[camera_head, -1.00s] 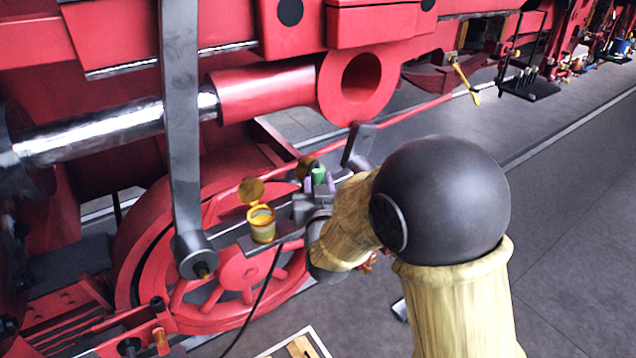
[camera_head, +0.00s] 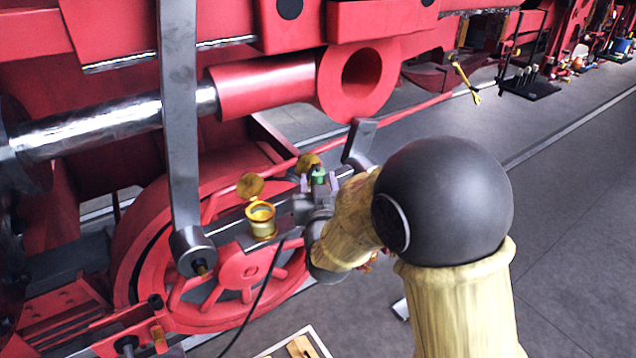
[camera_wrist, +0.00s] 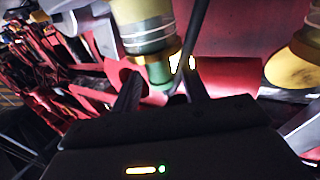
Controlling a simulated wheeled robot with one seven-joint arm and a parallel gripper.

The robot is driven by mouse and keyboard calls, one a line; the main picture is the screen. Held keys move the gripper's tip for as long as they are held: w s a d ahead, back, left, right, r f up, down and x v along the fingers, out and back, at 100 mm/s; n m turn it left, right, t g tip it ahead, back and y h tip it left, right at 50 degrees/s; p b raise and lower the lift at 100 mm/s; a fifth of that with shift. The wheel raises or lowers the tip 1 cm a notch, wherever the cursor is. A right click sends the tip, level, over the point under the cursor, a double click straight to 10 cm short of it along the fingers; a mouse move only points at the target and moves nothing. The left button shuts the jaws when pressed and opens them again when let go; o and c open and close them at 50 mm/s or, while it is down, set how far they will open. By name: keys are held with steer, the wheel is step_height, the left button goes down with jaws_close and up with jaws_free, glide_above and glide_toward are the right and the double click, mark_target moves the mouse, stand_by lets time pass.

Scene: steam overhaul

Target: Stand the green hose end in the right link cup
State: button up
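The green hose end (camera_head: 318,175) stands roughly upright between the two fingertips of my gripper (camera_head: 319,183). In the wrist view the green end (camera_wrist: 158,75) has a gap on each side to the fingers of my gripper (camera_wrist: 159,82), so they look open around it. It meets the brass rim of a glass cup (camera_wrist: 147,30); how deep it sits is hidden. The right link cup's raised brass lid (camera_head: 307,163) shows just behind; its body is hidden by my gripper. The left cup (camera_head: 261,222) stands with its lid (camera_head: 250,186) raised.
A thin black hose (camera_head: 268,283) hangs below the link. A grey upright lever (camera_head: 181,130) stands left of the cups. A red wheel (camera_head: 240,272) lies behind, and a red rod with a large eye (camera_head: 358,82) above. Open floor (camera_head: 575,220) lies to the right.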

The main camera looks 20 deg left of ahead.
steer(key=shift+o, duration=0.6)
steer(key=shift+s, duration=0.15)
steer(key=shift+s+d+f+b, duration=0.1)
steer(key=shift+s+b, duration=0.2)
steer(key=b+v, duration=1.1)
steer(key=v, duration=0.5)
steer(key=shift+s+d, duration=0.1)
steer(key=shift+s, duration=0.05)
steer(key=shift+s, duration=0.1)
